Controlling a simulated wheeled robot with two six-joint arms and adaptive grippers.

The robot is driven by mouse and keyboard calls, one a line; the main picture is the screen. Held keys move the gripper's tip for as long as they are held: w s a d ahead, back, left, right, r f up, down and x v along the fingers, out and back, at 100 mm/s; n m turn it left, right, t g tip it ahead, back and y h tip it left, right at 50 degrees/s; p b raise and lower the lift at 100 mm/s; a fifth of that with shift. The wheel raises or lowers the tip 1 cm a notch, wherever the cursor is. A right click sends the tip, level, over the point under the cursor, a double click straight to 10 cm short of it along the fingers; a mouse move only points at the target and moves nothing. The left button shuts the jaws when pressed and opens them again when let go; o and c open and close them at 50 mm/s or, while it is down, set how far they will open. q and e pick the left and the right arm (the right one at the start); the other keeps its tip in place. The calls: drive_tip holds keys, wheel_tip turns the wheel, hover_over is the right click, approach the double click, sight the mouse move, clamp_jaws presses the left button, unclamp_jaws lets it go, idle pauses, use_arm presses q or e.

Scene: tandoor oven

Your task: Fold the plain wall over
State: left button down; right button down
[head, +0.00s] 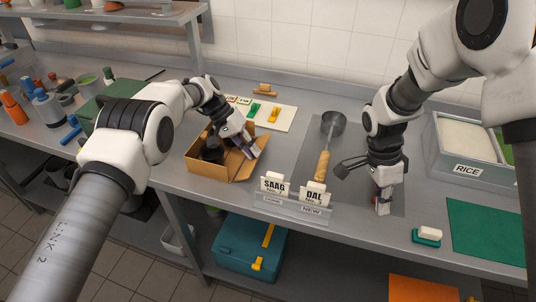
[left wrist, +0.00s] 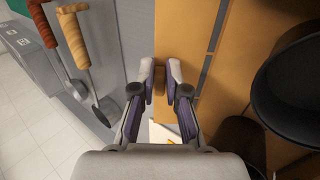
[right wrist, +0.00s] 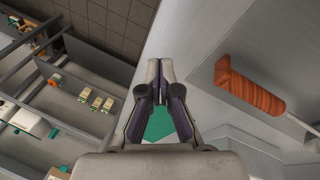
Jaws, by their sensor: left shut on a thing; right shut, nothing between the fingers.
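An open cardboard box (head: 205,172) stands on the steel counter at left centre, with dark round vessels (head: 211,150) inside. Its plain right-hand wall (head: 243,168) leans outward at the box's right side. My left gripper (head: 252,152) is at that wall's upper edge. In the left wrist view the cardboard panel (left wrist: 180,30) runs between and beside the fingertips (left wrist: 160,76), which are closed on its edge. Part of the wall is hidden by the gripper. My right gripper (head: 382,209) is shut and empty, low over the counter near the front edge; its fingertips meet in the right wrist view (right wrist: 160,68).
A ladle with a wooden handle (head: 322,165) lies right of the box. SAAG (head: 273,184) and DAL (head: 314,194) cards stand at the front edge. A white board (head: 262,116) lies behind the box. A RICE bin (head: 467,151) and green mat (head: 486,228) are at right.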

use_arm(q)
drive_tip(key=shift+s, duration=0.1)
use_arm(e)
drive_tip(key=w+a+r+m+t+y, duration=0.2)
drive_tip(key=w+a+m+t+y, duration=0.5)
drive_tip(key=w+a, duration=1.3)
drive_tip(key=a+f, duration=0.2)
drive_tip(key=w+a+f+n+g+y, duration=0.1)
drive_tip(key=f, duration=0.2)
drive_tip(key=a+f+n+y, duration=0.1)
drive_tip(key=a+f, duration=0.1)
drive_tip(key=f, duration=0.1)
drive_tip(key=shift+w+a+f, duration=0.15)
drive_tip(key=shift+w+a, duration=0.1)
drive_tip(key=shift+a, duration=0.05)
